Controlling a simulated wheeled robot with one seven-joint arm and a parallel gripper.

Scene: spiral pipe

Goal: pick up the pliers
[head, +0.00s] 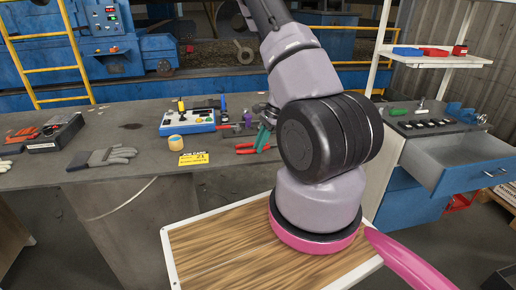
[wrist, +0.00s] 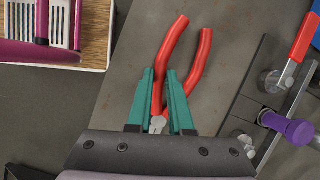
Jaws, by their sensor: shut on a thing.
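The pliers (wrist: 204,55) have red handles and a grey metal head. In the wrist view their handles point away from my gripper, and the head lies between the teal fingers. In the head view the pliers (head: 246,151) show only in part, beside my gripper (head: 262,140) over the grey workbench (head: 225,165). My arm hides part of them. I cannot tell whether they touch the bench.
A blue-and-white box (head: 187,122), a yellow card (head: 193,158), a tape roll (head: 175,142) and grey gloves (head: 105,157) lie left of my gripper. A purple-handled tool (wrist: 290,128) and a red-handled tool (wrist: 302,40) lie to the right in the wrist view. An open blue drawer (head: 470,165) juts out at right.

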